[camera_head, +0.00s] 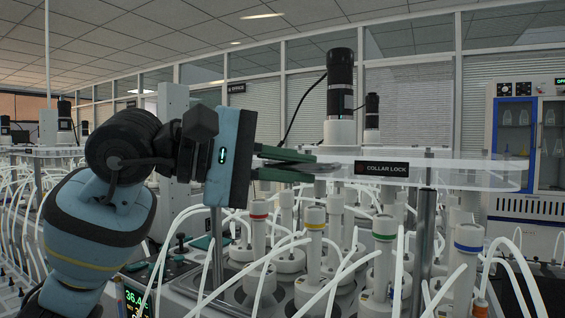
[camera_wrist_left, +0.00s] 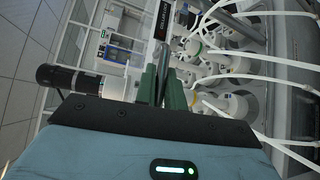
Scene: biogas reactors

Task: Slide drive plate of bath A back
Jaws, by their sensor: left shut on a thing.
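The drive plate (camera_head: 460,172) is a clear, pale horizontal plate with a black "COLLAR LOCK" label (camera_head: 388,168) on its front edge. It stands above the bath's vessels, and a black motor (camera_head: 340,85) rises from it. In the left wrist view the fingers (camera_wrist_left: 163,82) lie close together, pointing at the label. My right gripper is out of view.
Vessels with coloured collars, such as a yellow one (camera_head: 315,218) and a blue one (camera_head: 468,240), stand below the plate among many white hoses. Metal posts (camera_head: 424,240) stand around the bath. A small display (camera_head: 135,298) sits low at the left. A blue cabinet (camera_head: 515,130) stands behind, right.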

